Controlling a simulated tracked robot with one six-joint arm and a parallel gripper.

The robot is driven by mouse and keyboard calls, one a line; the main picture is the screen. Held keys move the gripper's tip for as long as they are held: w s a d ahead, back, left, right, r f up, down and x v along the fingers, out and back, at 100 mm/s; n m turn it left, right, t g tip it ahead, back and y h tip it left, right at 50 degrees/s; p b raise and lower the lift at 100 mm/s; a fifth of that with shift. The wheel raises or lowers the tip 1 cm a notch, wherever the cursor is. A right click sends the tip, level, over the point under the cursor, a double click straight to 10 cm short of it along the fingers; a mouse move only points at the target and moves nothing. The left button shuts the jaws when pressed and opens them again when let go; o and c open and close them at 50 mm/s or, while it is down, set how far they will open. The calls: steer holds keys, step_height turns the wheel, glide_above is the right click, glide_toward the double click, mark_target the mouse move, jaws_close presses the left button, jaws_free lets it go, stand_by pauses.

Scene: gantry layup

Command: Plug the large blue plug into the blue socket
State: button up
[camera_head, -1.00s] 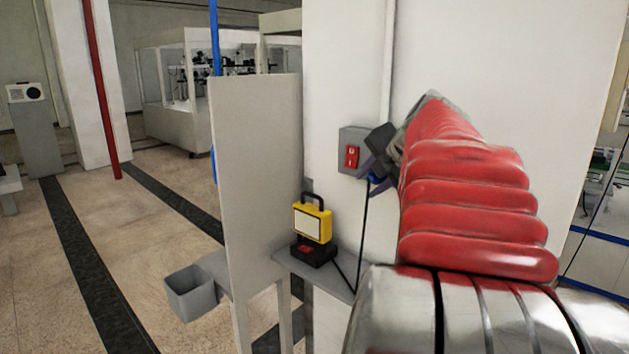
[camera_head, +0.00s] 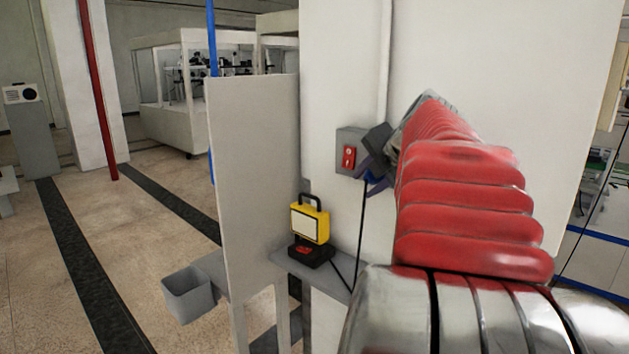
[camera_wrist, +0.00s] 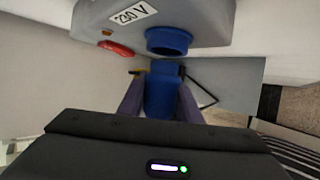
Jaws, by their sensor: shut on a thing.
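The large blue plug (camera_wrist: 160,92) is held upright between the two purple fingers of my gripper (camera_wrist: 160,100) in the wrist view. The blue socket (camera_wrist: 168,41) is a round blue collar under the grey box marked 230 V (camera_wrist: 215,20). The plug's top is just below the socket, with a small gap visible, and looks slightly left of its middle. In the head view, my gripper (camera_head: 372,172) is beside the grey box (camera_head: 349,138) on the white wall; the plug there is mostly hidden by my gripper, and its dark cable (camera_head: 362,225) hangs down.
The box has a red switch (camera_head: 348,157). Below it, a yellow work lamp (camera_head: 310,222) with a black base stands on a small grey shelf (camera_head: 318,267). A grey partition (camera_head: 255,170) stands left of the shelf, and a grey bin (camera_head: 187,294) is farther left.

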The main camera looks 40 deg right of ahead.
steer(key=shift+w+d, duration=0.1)
steer(key=shift+d, duration=1.2)
stand_by(0.4)
steer(key=o, duration=1.2)
steer(key=shift+c, duration=0.2)
steer(key=shift+r, duration=0.1)
steer(key=v, duration=1.3)
steer(key=shift+s, duration=0.3)
steer(key=shift+a, duration=0.15)
